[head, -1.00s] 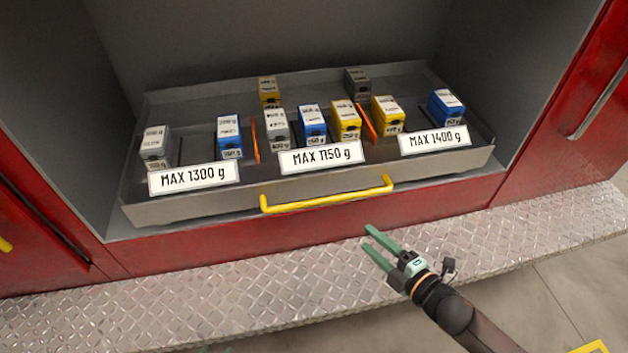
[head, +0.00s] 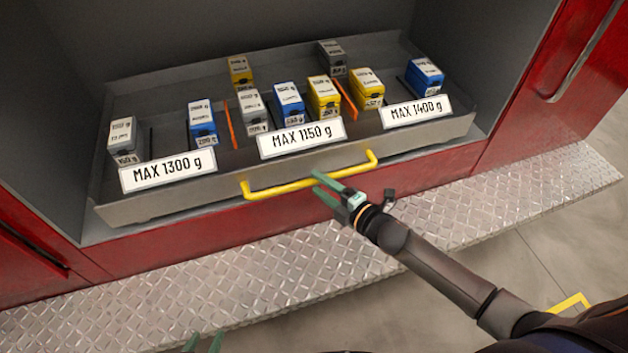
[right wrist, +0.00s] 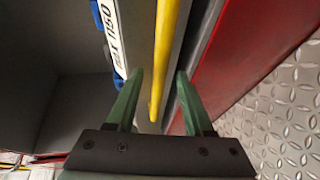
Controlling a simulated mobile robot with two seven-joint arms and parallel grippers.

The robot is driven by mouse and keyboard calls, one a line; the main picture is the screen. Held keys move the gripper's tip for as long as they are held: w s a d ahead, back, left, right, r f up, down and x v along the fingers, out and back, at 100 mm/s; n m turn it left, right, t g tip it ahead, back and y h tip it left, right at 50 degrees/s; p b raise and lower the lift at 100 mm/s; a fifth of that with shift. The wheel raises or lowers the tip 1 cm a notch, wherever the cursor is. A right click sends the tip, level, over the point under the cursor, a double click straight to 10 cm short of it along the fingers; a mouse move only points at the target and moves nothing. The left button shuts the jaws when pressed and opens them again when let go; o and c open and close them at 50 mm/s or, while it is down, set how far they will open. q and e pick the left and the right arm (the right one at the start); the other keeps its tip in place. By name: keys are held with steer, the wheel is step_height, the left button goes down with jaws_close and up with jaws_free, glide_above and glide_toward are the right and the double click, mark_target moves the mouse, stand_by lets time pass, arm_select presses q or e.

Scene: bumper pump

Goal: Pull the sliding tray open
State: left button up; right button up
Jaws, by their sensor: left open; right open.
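The sliding tray (head: 150,205) is a grey metal drawer in a red cabinet, with a yellow bar handle (head: 290,187) across its front. My right gripper (head: 320,186) is open at the handle's middle. In the right wrist view the handle (right wrist: 162,65) runs between the two green fingers of the right gripper (right wrist: 157,95), which are not closed on it. My left gripper (head: 204,343) shows only as green fingertips at the bottom edge, open and well away from the tray.
Several blue, yellow and grey weight boxes stand in the tray, such as a blue box (head: 425,76). White labels, such as MAX 1150 g (head: 301,138), sit along its front. A diamond-plate step (head: 180,300) lies below. Red cabinet walls flank the recess.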

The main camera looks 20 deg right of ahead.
steer(key=shift+x, duration=1.4)
jaws_close()
steer(key=shift+d, duration=0.1)
stand_by(0.4)
